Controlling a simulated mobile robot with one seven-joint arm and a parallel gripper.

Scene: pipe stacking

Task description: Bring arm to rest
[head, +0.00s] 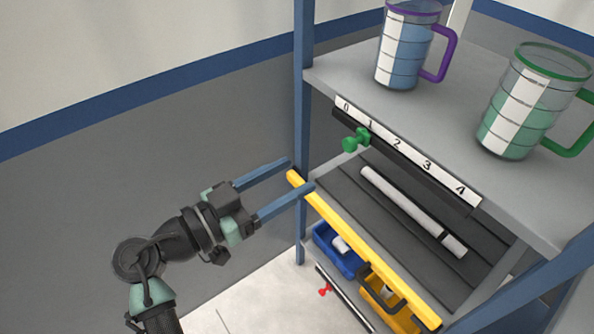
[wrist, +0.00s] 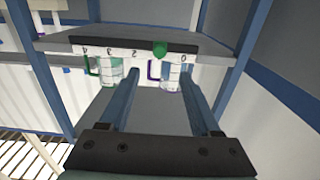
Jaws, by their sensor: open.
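My gripper (head: 300,175) is open, with two long blue fingers spread apart and nothing between them. It is at the left side of the shelf unit, with its fingertips by the left end of the yellow bar (head: 365,245); whether they touch it I cannot tell. In the wrist view my gripper (wrist: 160,70) also shows empty, its fingers pointing toward the shelf. A white pipe (head: 405,208) with a dark band near one end lies on the dark grooved middle shelf, apart from my gripper.
The upper shelf holds a purple-handled cup (head: 405,50) and a green-handled cup (head: 525,105). A green knob (head: 355,140) sits on its numbered front rail (head: 410,150). Below are a blue bin (head: 337,255) and a yellow bin (head: 385,305). Floor space left of the unit is clear.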

